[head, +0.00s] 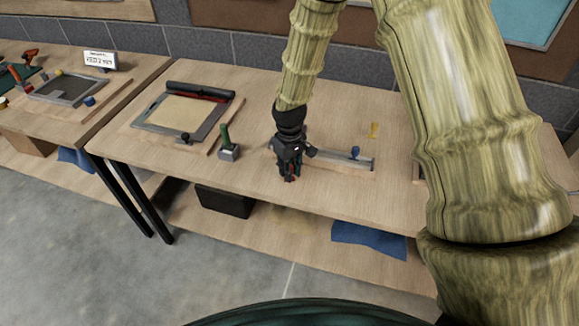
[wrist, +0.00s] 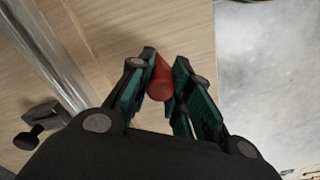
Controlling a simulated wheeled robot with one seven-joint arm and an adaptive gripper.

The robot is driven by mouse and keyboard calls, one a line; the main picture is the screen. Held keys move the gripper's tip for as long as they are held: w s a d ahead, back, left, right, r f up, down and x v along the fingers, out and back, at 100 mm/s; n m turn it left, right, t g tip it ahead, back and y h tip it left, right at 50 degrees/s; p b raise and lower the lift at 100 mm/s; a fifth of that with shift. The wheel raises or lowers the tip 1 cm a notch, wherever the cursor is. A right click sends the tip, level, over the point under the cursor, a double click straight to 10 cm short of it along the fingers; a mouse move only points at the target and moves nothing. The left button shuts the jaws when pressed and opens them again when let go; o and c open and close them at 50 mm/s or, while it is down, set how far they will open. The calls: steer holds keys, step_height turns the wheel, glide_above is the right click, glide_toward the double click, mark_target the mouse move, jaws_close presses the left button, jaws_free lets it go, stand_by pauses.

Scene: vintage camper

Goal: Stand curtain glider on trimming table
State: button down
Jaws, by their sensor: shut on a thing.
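My gripper (head: 290,177) points down over the front part of the middle wooden table (head: 345,196). In the wrist view, its dark green fingers (wrist: 160,95) are closed around a small red rounded piece (wrist: 160,82), seen end-on. This red piece may be the curtain glider; its full shape is hidden by the fingers. The table top also shows in the wrist view (wrist: 185,28), below the fingers. I cannot tell whether the red piece touches the table.
A metal rail with a blue knob (head: 355,153) lies right of my gripper. A green-handled block (head: 228,145) and a framed board (head: 180,115) stand left. The table's front edge is close. A second table (head: 125,68) at left holds a sign and tools.

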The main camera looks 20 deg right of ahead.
steer(key=shift+f, duration=0.2)
steer(key=c, duration=1.3)
jaws_free()
steer(key=shift+r, duration=0.15)
step_height(320, 180, up, 12)
steer(key=b, duration=0.3)
steer(key=shift+b, duration=0.3)
